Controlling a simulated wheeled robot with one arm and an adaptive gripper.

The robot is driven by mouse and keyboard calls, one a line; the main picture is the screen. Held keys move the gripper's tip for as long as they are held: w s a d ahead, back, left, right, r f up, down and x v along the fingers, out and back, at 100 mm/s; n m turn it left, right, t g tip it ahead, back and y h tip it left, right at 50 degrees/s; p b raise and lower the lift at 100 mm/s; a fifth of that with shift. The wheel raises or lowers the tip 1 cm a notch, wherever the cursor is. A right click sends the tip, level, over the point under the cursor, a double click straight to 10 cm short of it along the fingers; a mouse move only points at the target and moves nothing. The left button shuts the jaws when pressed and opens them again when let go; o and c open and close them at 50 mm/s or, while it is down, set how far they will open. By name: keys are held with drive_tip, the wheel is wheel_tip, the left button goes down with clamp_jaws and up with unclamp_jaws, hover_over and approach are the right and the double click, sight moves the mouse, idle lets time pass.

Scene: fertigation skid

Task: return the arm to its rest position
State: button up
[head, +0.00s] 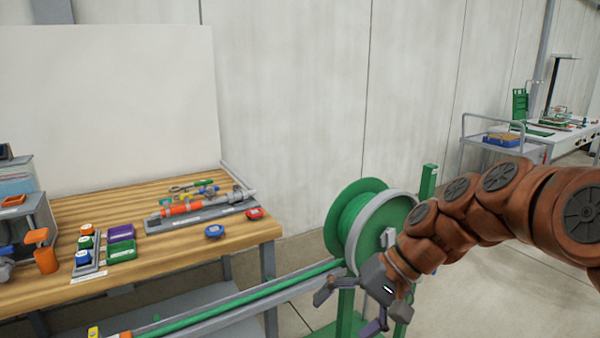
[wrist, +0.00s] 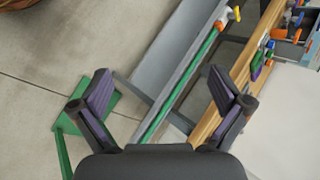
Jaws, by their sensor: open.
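My arm, orange-brown, reaches in from the right edge of the head view. My gripper (head: 345,312) hangs at its end, in front of the green hose reel (head: 350,215), with its fingers spread. In the wrist view my gripper (wrist: 165,95) shows two dark, purple-padded fingers wide apart with nothing between them. Beyond the fingers lie the floor, a green hose in a grey rail (wrist: 185,85) and the edge of the wooden bench. I cannot tell from these views whether the gripper touches the reel.
The wooden bench (head: 150,262) at left holds an orange-and-grey pipe assembly (head: 195,204), coloured boxes and blue and red caps. A grey rail with green hose (head: 240,305) runs from the bench front toward the reel.

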drive_tip(key=s+d+r+h+p, duration=0.1)
drive_tip(key=s+d+h+p, duration=0.1)
drive_tip(key=s, duration=0.5)
drive_tip(key=s+d+r+n+h+p, duration=0.1)
drive_tip(key=s+d+r+h+p, duration=0.1)
drive_tip(key=s+d+p, duration=0.3)
drive_tip(key=s+d+r+g+h+p, duration=0.1)
drive_tip(key=s+d+r+h+p, duration=0.1)
drive_tip(key=s+p, duration=0.4)
drive_tip(key=s+d+h, duration=0.1)
drive_tip(key=s+h, duration=0.1)
drive_tip(key=s, duration=0.1)
drive_tip(key=shift+s+d+r, duration=0.15)
drive_tip(key=shift+s+d, duration=0.15)
drive_tip(key=shift+s, duration=0.1)
drive_tip(key=shift+s+d, duration=0.2)
drive_tip(key=shift+c, duration=0.2)
